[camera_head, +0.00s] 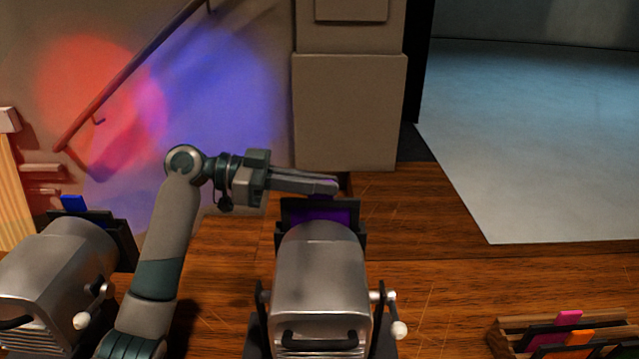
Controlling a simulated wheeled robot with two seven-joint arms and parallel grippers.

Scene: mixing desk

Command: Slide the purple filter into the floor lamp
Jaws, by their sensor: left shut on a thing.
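The floor lamp (322,275) in the lower middle is a silver housing on a stand, with a black frame (361,235) at its far end. The purple filter (322,215) is upright at that frame, its purple sheet showing just above the housing. Its lower part is hidden behind the lamp, so I cannot tell how deep it sits. My left gripper (325,187) reaches in from the left, above the frame, with its fingers shut on the top of the purple filter. My right gripper is not in view.
A second silver lamp (60,265) with a blue filter tab (73,203) stands at the left. A wooden rack (500,338) at the bottom right holds a pink filter (568,319) and an orange filter (577,341). Red and blue light falls on the wall behind.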

